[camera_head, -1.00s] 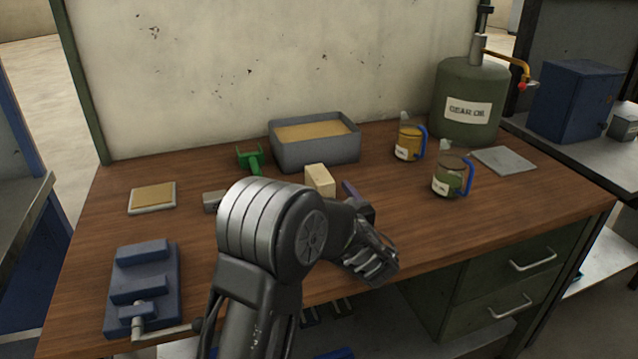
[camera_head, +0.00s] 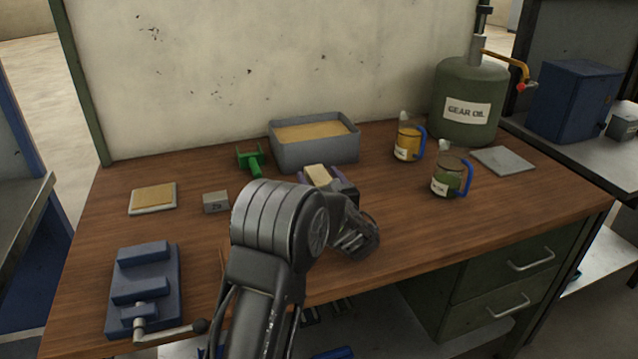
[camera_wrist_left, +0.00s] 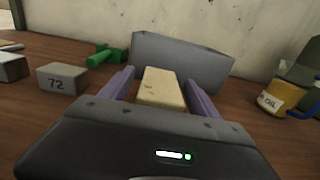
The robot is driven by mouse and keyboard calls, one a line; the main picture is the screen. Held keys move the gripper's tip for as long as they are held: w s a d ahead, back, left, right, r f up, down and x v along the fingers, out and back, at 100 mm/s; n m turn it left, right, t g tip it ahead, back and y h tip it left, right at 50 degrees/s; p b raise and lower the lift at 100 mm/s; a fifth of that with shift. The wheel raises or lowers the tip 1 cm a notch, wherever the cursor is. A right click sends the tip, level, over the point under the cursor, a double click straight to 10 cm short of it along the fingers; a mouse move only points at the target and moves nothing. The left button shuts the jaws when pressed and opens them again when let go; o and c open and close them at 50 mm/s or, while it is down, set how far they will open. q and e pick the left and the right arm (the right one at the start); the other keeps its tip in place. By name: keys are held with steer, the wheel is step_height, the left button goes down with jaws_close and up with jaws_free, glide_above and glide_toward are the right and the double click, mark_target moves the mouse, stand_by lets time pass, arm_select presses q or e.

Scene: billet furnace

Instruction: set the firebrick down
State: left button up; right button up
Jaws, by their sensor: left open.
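The firebrick (camera_head: 317,175) is a pale cream block on the wooden bench, just in front of the grey sand bin. In the left wrist view the firebrick (camera_wrist_left: 161,90) lies between the two purple fingers of my left gripper (camera_wrist_left: 160,76). A gap shows on each side of it, so the jaws are open around it without gripping. In the head view my left gripper (camera_head: 320,178) is partly hidden by my wrist, which also covers the brick's lower part. My right gripper is not in view.
The sand bin (camera_head: 315,151) stands behind the brick. A green tool (camera_head: 252,161) and a grey block marked 72 (camera_head: 215,202) are to the left. Two oil jugs (camera_head: 408,143) (camera_head: 448,178) stand right. A blue vise (camera_head: 144,290) sits front left. The bench's right front is clear.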

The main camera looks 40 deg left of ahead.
arm_select(q)
steer(key=shift+w+a, duration=0.1)
steer(key=shift+c, duration=0.3)
steer(key=shift+r, duration=0.1)
jaws_close()
stand_by(0.8)
